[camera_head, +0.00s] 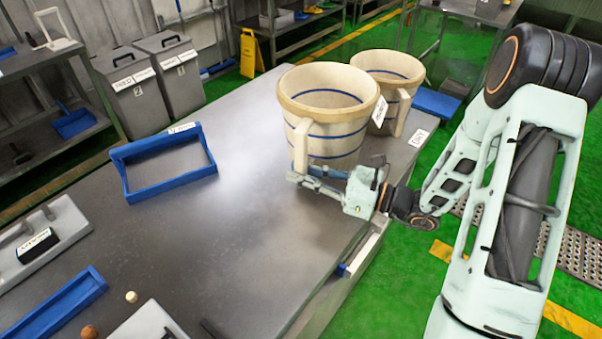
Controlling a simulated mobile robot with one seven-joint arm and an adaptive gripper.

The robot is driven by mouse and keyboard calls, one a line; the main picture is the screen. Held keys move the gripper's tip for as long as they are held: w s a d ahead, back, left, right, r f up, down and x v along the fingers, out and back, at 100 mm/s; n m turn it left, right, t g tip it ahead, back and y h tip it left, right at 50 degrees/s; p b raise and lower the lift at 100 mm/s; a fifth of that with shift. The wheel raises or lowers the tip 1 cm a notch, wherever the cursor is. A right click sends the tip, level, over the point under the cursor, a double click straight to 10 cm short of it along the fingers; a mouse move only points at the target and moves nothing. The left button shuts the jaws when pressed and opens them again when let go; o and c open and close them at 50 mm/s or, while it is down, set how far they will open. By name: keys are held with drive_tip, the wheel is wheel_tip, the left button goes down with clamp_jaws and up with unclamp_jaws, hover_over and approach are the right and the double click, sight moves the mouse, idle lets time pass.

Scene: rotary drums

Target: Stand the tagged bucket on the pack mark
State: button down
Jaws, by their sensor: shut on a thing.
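A large cream bucket (325,118) with blue bands stands upright at the far right part of the grey table. Its near handle (300,147) hangs down the left front side. My gripper (303,174) is shut on the lower end of this handle. A second, similar bucket (385,68) stands right behind it. A white tag (378,111) shows between the two at the front bucket's right rim; I cannot tell which bucket it is on. A blue open frame (125,178) with a small label (182,128) lies on the table's left; the label's text is unreadable.
A white card (418,138) lies at the table's right edge. The table middle is clear. Grey bins (130,88) stand beyond.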

drive_tip(key=shift+f+b, duration=2.5)
drive_tip(key=shift+f, duration=0.9)
drive_tip(key=c, duration=2)
unclamp_jaws()
drive_tip(key=o, duration=0.4)
drive_tip(key=shift+f, duration=0.15)
drive_tip(key=o, duration=0.8)
drive_tip(key=shift+d, duration=0.1)
